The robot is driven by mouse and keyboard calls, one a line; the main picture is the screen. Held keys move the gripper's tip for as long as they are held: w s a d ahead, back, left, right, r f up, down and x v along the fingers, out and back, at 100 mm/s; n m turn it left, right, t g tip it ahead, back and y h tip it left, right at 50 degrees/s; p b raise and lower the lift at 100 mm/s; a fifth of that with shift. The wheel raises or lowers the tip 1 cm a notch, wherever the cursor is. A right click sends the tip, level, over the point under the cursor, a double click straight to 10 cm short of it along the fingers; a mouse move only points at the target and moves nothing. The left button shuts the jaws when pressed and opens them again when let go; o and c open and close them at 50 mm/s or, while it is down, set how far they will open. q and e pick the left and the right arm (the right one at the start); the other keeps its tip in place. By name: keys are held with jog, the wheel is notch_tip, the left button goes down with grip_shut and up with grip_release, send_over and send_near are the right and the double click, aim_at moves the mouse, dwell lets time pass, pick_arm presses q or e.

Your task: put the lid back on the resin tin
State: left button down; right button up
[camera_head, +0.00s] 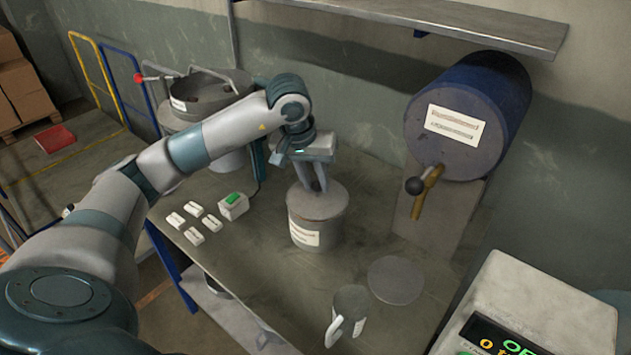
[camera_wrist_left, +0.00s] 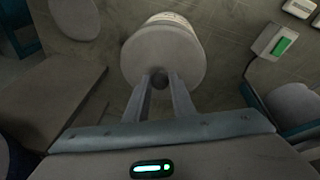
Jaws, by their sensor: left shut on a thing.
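The resin tin (camera_head: 304,232) is a grey cylinder with a white label, upright on the bench. Its grey round lid (camera_head: 328,204) lies over its top, roughly level; I cannot tell if it is fully seated. The lid (camera_wrist_left: 163,52) hides most of the tin in the left wrist view, where only the tin's labelled side (camera_wrist_left: 172,19) shows. My left gripper (camera_head: 312,188) reaches down from above, its fingers shut on the lid's small dark knob (camera_wrist_left: 159,83). My right gripper is not in view.
A flat grey disc (camera_head: 396,280) and a mug (camera_head: 349,303) are at the front right of the bench. A blue drum with a tap (camera_head: 478,115) stands behind right. A scale (camera_head: 540,310) is at the lower right. A green-topped box (camera_head: 233,205) and several white blocks lie left.

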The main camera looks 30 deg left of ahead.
pick_arm(q)
jog(key=shift+s+a+f+b, duration=0.1)
jog(key=shift+a+f+b, duration=0.35)
jog(key=shift+b, duration=0.1)
jog(key=c, duration=0.9)
grip_release()
jog(key=shift+c, duration=0.2)
jog(key=shift+r, duration=0.15)
jog(key=shift+d+r+p, duration=0.25)
jog(key=shift+r+p, duration=0.2)
jog(key=shift+r, duration=0.55)
jog(key=shift+d+r+p, duration=0.25)
jog(key=shift+r+p, duration=0.2)
jog(key=shift+r, duration=0.5)
jog(key=shift+r+p, duration=0.8)
jog(key=shift+r, duration=1.05)
jog(key=shift+c, duration=0.7)
grip_shut()
